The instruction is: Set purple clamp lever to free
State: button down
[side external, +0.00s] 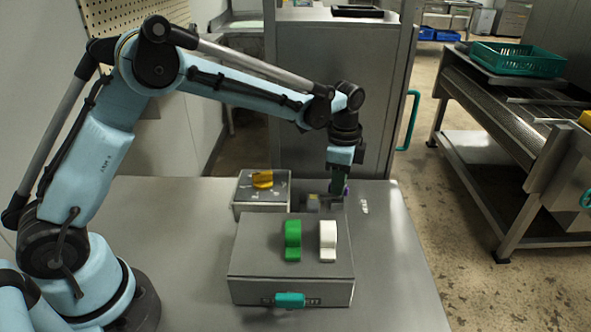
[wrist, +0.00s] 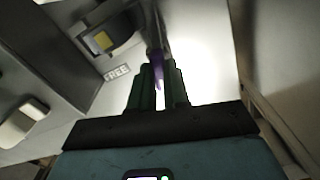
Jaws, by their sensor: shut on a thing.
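The purple clamp lever (wrist: 157,68) sits between the two green fingers of my gripper (wrist: 158,88) in the wrist view. My gripper is shut on it. In the side view my gripper (side external: 338,190) points down at the back right of the table, and only a sliver of the purple lever (side external: 347,188) shows beside the fingers. A label reading FREE (wrist: 116,73) lies left of the lever in the wrist view. A small grey fixture with a yellow square (wrist: 104,41) stands beside the lever. The fingers hide part of the lever.
The table (side external: 395,270) is clear at right.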

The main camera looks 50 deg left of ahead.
jog(key=m, duration=1.1)
jog(key=shift+m, duration=1.8)
jog(key=c, duration=1.1)
grip_release()
jog(key=shift+r, duration=0.15)
notch_tip(320, 180, up, 12)
